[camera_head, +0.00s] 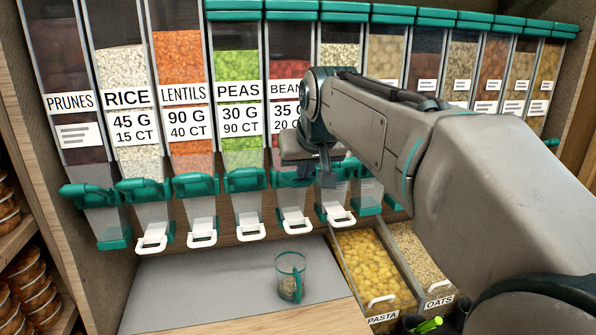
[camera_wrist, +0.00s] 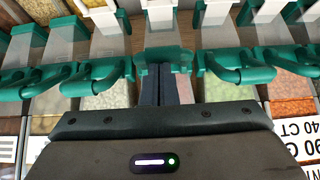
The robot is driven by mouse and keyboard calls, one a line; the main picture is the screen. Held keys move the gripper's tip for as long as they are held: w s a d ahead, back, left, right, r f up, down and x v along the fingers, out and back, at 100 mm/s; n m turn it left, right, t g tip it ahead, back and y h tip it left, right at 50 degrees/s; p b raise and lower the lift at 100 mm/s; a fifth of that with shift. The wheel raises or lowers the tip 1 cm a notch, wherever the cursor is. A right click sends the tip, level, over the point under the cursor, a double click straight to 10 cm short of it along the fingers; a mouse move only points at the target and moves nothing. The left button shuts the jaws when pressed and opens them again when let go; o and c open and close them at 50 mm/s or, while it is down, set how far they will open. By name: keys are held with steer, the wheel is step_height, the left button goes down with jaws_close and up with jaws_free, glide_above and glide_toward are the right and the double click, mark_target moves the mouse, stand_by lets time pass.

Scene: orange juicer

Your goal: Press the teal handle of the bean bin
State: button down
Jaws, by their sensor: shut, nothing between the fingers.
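The bean bin (camera_head: 286,97) hangs in the row of clear dispensers, its label partly covered by my arm. Its teal handle (camera_head: 290,179) is at the lower front, above a white tab (camera_head: 294,221). My gripper (camera_head: 325,183) is shut and empty, pointing down just right of this handle in the head view. In the wrist view, my gripper's fingers (camera_wrist: 166,78) lie together in front of the reddish bean bin (camera_wrist: 184,92). A teal part (camera_wrist: 165,55) shows just beyond the fingertips. Whether they touch the handle I cannot tell.
The pea bin (camera_head: 238,95) stands left of the bean bin, with its own teal handle (camera_head: 244,180). A clear cup (camera_head: 290,262) with some contents stands on the grey surface (camera_head: 215,285) below. Open bins of pasta (camera_head: 372,270) and oats (camera_head: 415,250) lie to the right.

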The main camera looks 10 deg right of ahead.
steer(key=f+t+b, duration=0.1)
steer(key=b, duration=0.2)
steer(key=s+f+t+b, duration=0.1)
steer(key=f+b, duration=0.1)
steer(key=b, duration=0.1)
steer(key=shift+s+f+t+b, duration=0.1)
steer(key=shift+s+t+b, duration=0.05)
steer(key=shift+t+b, duration=0.15)
steer(key=shift+f+b, duration=0.25)
steer(key=shift+b, duration=0.15)
steer(key=shift+s, duration=0.1)
